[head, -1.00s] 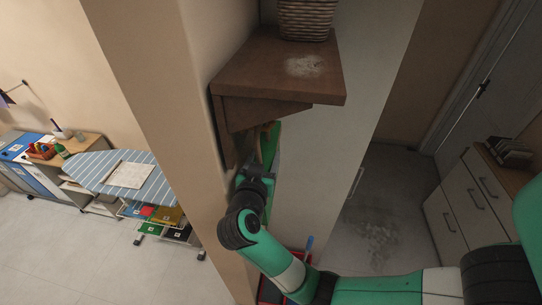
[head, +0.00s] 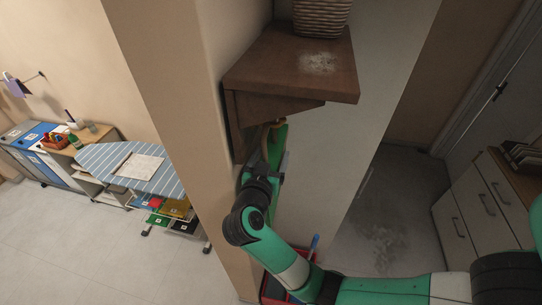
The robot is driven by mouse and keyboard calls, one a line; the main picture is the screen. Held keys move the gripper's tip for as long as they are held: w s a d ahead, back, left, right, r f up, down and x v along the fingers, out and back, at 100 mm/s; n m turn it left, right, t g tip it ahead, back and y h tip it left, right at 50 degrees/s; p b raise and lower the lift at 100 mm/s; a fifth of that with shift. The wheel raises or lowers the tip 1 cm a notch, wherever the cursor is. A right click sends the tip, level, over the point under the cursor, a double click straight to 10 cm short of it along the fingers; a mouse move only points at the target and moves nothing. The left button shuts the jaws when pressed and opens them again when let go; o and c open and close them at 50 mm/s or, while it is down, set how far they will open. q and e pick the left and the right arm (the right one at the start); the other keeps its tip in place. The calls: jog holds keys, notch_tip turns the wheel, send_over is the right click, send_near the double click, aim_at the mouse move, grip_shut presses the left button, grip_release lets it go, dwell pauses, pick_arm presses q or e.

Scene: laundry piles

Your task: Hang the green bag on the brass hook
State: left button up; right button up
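A narrow green strip, which looks like the green bag (head: 277,148), shows almost edge-on under the brown wooden shelf in the head view. My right gripper (head: 278,178) is up against it or just in front of it, below the shelf. Its fingers are small, dark and partly lost against the bag, so I cannot tell whether they are shut on it. The brass hook is not clearly visible; the shelf and bag crowd that spot. My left gripper is out of view.
The wooden shelf (head: 295,75) juts from the wall above my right gripper, with a wicker basket (head: 322,16) on it. A red bin (head: 272,289) stands below. An ironing board (head: 120,167) is at left, drawers (head: 465,215) at right. The floor between wall and drawers is clear.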

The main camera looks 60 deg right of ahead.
jog(key=shift+o, duration=1)
